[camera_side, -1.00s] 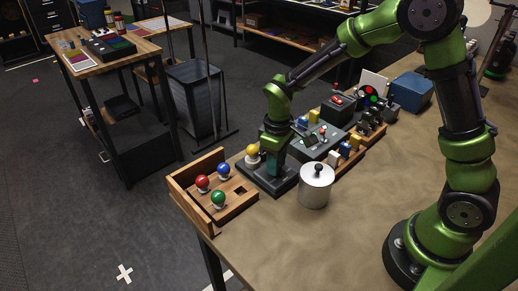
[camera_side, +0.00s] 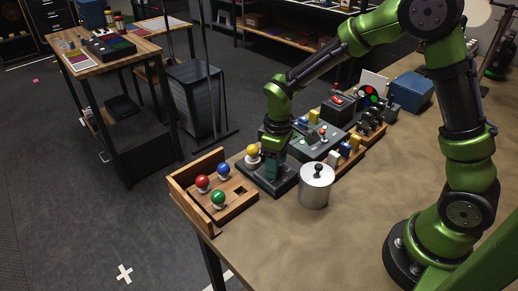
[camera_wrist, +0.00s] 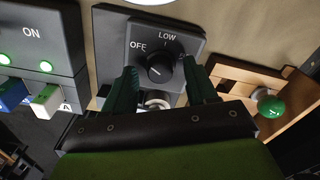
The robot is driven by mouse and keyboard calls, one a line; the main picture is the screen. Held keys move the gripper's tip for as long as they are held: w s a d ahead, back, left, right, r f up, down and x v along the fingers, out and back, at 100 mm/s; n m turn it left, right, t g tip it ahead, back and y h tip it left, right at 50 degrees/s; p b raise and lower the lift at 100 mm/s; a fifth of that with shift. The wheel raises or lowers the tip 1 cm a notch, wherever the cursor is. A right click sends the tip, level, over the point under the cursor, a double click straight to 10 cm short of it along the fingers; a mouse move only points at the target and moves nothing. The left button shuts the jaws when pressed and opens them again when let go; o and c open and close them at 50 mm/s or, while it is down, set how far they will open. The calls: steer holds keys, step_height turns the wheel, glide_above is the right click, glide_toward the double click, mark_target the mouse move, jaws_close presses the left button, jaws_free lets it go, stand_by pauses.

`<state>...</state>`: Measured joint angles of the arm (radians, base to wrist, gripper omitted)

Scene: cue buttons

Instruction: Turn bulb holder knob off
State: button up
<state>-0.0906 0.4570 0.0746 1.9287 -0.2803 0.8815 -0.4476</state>
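The bulb holder is a dark box (camera_side: 283,186) on the table, with a yellow bulb (camera_side: 252,151) at its far side. In the wrist view its grey dial plate (camera_wrist: 190,45) reads OFF at left and LOW at top; the label at right is partly covered. The round black knob (camera_wrist: 160,68) sits in the middle of the plate; I cannot tell its setting clearly. My gripper (camera_wrist: 161,80) is open, one dark green finger on each side of the knob, with gaps showing. In the side view my gripper (camera_side: 272,168) is low over the holder and hides the knob.
A wooden tray (camera_side: 236,207) with red (camera_side: 202,182), blue (camera_side: 223,169) and green (camera_side: 218,197) bulbs stands at left. A metal canister (camera_side: 316,188) is close at right. A switch box (camera_wrist: 40,55) marked ON is beside the holder. The table's front is clear.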

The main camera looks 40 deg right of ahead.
mark_target(281, 174)
step_height(281, 174, up, 17)
stand_by(0.7)
steer(key=shift+f, duration=0.1)
steer(key=s+d+r+m+t+y, duration=0.2)
steer(key=s+m+t, duration=0.5)
steer(key=s, duration=0.8)
steer(key=shift+s+d+r+m, duration=0.2)
steer(key=shift+d+r+m, duration=0.15)
steer(key=shift+r+m, duration=0.35)
